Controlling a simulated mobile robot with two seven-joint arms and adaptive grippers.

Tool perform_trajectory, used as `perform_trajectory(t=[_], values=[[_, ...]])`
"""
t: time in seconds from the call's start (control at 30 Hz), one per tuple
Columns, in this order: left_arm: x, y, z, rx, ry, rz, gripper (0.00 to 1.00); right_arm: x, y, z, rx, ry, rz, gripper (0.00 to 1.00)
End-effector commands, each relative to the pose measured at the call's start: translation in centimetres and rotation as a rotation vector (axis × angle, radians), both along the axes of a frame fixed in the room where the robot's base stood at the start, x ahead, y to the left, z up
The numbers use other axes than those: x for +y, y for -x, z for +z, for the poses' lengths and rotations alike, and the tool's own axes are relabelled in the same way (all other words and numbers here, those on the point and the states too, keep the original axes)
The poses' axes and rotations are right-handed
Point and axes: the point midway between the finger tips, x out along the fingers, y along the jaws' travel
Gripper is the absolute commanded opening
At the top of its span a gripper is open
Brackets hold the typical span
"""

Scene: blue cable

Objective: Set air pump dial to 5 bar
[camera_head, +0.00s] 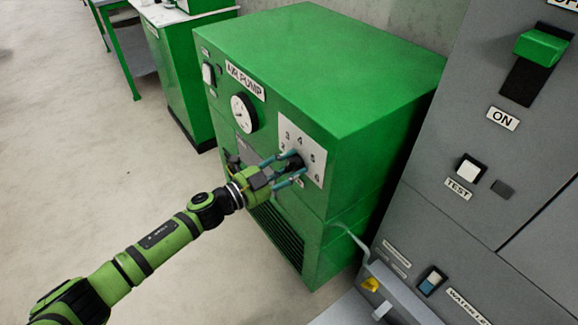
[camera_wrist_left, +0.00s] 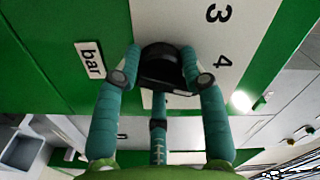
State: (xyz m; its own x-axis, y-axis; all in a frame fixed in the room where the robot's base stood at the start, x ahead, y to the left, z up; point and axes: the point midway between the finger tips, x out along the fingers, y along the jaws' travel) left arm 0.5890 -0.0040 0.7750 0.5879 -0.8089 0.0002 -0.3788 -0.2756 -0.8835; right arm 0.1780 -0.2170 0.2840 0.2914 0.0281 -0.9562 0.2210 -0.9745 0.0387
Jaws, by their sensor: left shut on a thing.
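The green air pump (camera_head: 330,75) stands in the middle of the head view, with a round gauge (camera_head: 244,112) and a white dial plate (camera_head: 318,158) on its front. The plate carries numbers, of which 3, 4, 5 and 6 seem to show. The black dial knob (camera_head: 296,160) sits on this plate and also shows in the left wrist view (camera_wrist_left: 160,62). My left gripper (camera_head: 290,170) is at the plate, its teal fingers on either side of the knob and shut on it. The fingers hide part of the knob, so its pointer setting cannot be told. My right gripper is not in view.
A grey cabinet (camera_head: 460,150) with switches stands close on the right of the pump. A green bench (camera_head: 180,60) stands behind on the left. The floor (camera_head: 80,180) left of the pump is clear. A "bar" label (camera_wrist_left: 89,61) is beside the knob.

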Motion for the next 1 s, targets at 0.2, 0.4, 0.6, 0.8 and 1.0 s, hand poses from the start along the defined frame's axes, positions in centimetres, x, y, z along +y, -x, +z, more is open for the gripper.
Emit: perform_trajectory(t=[0.2,0.4,0.6,0.8,1.0], values=[[0.0,0.0,0.1,-0.158,-0.11,0.001,0.09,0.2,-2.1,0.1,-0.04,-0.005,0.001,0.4],[0.0,0.0,0.1,-0.272,-0.194,0.001,0.09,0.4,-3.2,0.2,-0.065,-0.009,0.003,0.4],[0.0,0.0,0.1,-0.348,-0.249,0.001,0.09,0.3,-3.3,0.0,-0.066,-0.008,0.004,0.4],[0.0,-0.1,0.2,-0.387,-0.277,0.001,0.09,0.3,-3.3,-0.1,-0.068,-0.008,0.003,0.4],[0.0,-0.1,0.2,-0.398,-0.285,0.002,0.09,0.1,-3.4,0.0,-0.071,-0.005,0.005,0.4]])
